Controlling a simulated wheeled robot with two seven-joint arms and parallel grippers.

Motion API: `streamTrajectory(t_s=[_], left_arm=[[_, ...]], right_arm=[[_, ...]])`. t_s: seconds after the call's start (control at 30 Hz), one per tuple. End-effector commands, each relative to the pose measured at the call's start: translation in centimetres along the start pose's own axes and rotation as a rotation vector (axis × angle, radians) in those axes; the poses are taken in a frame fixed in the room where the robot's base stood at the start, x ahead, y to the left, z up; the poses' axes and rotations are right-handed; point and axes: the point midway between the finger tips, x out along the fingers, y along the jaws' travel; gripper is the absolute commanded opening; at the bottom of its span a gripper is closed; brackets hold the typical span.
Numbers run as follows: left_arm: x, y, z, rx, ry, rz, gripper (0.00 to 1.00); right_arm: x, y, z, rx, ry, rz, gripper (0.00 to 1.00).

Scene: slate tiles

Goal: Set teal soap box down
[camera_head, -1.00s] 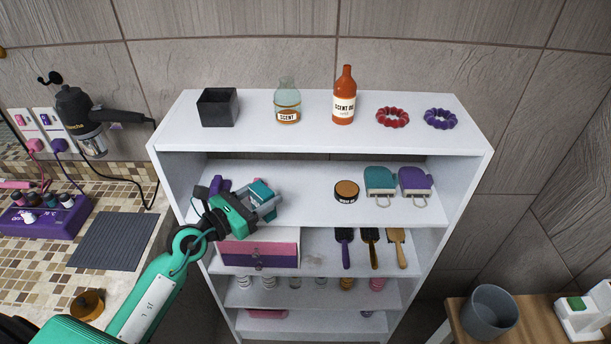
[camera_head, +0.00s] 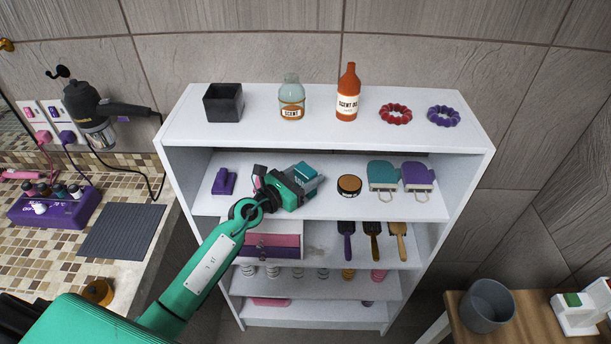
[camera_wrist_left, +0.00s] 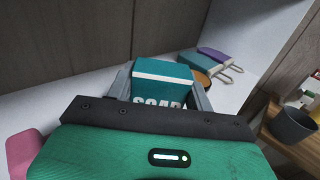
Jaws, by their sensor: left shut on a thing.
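The teal soap box (camera_head: 305,171) is at the second shelf, right of a small purple box and left of a round brown-lidded tin (camera_head: 349,185). My left gripper (camera_head: 303,183) is shut on it, reaching in from the front left. In the left wrist view the soap box (camera_wrist_left: 163,76) shows a white band and the word SOAP, between the two grey fingers. I cannot tell whether its underside touches the shelf (camera_head: 330,208). My right gripper is not in view.
The purple box (camera_head: 223,181) stands left of my gripper. Teal (camera_head: 383,175) and purple (camera_head: 418,177) mitts lie right of the tin. The shelf above (camera_head: 320,135) overhangs, holding bottles, a black cup and two scrunchies.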

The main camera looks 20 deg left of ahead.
Motion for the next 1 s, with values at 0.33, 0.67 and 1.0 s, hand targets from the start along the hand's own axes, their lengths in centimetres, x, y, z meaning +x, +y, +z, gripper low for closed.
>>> streamTrajectory(t_s=[0.33, 0.67, 1.0], left_arm=[[0.0, 0.0, -0.4, 0.001, -0.001, 0.000, 0.24], [0.0, 0.0, -0.2, 0.000, -0.001, 0.000, 0.74], [-2.8, -0.1, -0.2, 0.002, 0.001, -0.001, 0.74]], right_arm=[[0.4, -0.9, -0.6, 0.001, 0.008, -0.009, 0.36], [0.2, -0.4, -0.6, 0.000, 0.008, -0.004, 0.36], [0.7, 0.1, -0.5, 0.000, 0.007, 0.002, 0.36]])
